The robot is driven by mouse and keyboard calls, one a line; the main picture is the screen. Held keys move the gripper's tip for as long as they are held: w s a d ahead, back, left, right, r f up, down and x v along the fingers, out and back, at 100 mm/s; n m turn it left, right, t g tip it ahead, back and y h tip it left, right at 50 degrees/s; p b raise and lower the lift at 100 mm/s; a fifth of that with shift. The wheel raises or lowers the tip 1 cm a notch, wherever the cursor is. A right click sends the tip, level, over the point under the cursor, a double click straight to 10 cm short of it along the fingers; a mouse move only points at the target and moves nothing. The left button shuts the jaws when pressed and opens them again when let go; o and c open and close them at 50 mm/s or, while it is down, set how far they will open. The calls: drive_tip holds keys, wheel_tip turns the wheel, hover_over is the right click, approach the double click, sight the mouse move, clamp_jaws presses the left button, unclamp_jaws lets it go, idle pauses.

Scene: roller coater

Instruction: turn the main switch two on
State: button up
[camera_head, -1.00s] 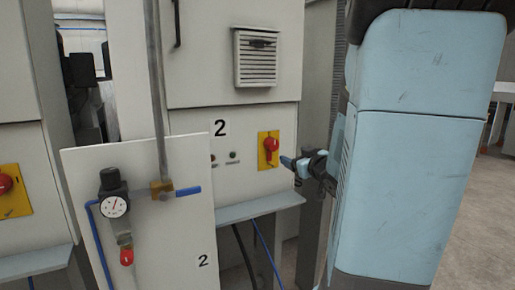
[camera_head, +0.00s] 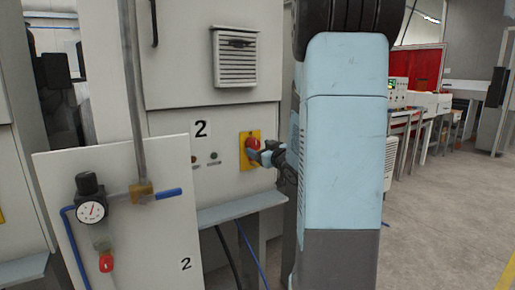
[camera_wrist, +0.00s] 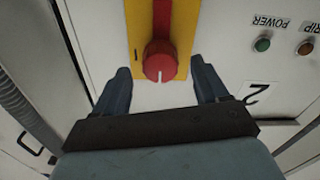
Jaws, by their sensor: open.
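The main switch two is a red rotary knob (camera_head: 253,144) on a yellow plate (camera_head: 243,163), on the cabinet marked 2. In the wrist view the red knob (camera_wrist: 160,62) with a pale mark sits on the yellow plate (camera_wrist: 183,12), between and just beyond my fingertips. My gripper (camera_wrist: 161,85) is open, one finger on either side of the knob, and I cannot tell whether they touch it. In the head view my gripper (camera_head: 263,157) is at the knob and partly covers it.
A panel (camera_head: 140,235) with a pressure gauge (camera_head: 91,211) and blue hoses stands in front, left of the switch. A ledge (camera_head: 240,208) juts out below the switch. POWER (camera_wrist: 263,44) and TRIP (camera_wrist: 305,47) lamps are beside it. Open floor lies at the right.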

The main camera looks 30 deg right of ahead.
sight(256, 146)
drive_tip(key=shift+w, duration=1.55)
drive_tip(key=shift+c, duration=0.4)
drive_tip(key=c, duration=0.9)
